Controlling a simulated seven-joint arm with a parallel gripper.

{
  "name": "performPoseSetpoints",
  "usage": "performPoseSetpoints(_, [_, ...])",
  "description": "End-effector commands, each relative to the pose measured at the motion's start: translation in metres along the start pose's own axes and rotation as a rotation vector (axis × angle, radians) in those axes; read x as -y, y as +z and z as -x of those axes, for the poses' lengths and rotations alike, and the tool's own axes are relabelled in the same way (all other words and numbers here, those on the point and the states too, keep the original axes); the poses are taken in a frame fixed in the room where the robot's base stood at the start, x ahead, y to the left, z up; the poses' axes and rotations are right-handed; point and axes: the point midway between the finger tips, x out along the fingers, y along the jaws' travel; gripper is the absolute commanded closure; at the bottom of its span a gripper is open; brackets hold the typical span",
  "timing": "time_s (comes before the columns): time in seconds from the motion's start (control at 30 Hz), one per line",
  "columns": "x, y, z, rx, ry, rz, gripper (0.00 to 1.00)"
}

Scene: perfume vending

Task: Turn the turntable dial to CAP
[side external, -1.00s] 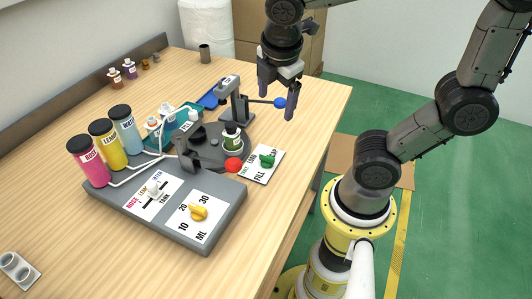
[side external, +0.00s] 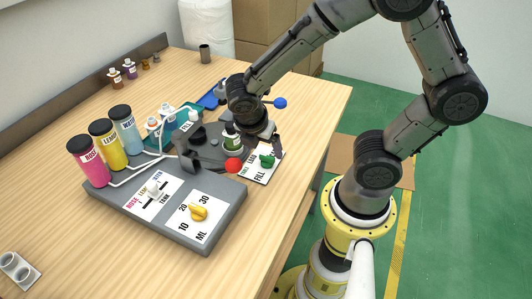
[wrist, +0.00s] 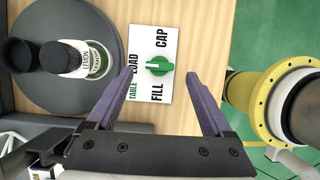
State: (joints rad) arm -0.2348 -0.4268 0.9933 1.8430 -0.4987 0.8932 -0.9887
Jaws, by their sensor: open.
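The turntable dial is a green knob (side external: 267,160) on a white card at the table's right edge. In the wrist view the green knob (wrist: 158,66) sits between the labels LOAD, FILL and CAP, with a white mark running sideways across it. My gripper (side external: 266,142) is low beside the card, over the turntable's right side. In the wrist view my gripper (wrist: 163,84) is open and empty, its fingers spread wider than the knob. The knob lies in line with the gap, just beyond the fingertips. I cannot tell the height between them.
The dark turntable (wrist: 108,30) carries a green-labelled bottle (side external: 232,138). A red ball (side external: 233,165) sits close to the card. The blue-ended lever (side external: 280,103) stands behind my gripper. The grey dispenser base (side external: 215,235) has a yellow knob (side external: 198,212).

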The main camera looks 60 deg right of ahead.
Motion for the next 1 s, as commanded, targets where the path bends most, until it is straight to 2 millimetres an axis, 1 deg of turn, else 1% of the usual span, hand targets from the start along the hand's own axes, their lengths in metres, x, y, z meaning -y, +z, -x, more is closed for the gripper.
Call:
performPoseSetpoints(0.03, [0.001,0.0,-0.009,0.001,-0.004,0.0,0.15])
performPoseSetpoints(0.1, [0.001,0.0,-0.019,0.0,-0.003,-0.001,0.15])
performPoseSetpoints(0.3, [0.0,0.0,-0.037,0.0,-0.001,-0.002,0.15])
performPoseSetpoints(0.63, [0.0,0.0,-0.04,-0.001,0.001,-0.001,0.15])
performPoseSetpoints(0.67, [0.0,0.0,-0.04,-0.001,0.001,-0.001,0.17])
performPoseSetpoints(0.8, [0.0,0.0,-0.04,-0.001,0.001,-0.001,0.42])
performPoseSetpoints(0.97, [0.0,0.0,-0.04,-0.001,0.001,-0.001,0.71])
performPoseSetpoints(1.0, [0.0,0.0,-0.04,-0.001,0.001,-0.001,0.78])
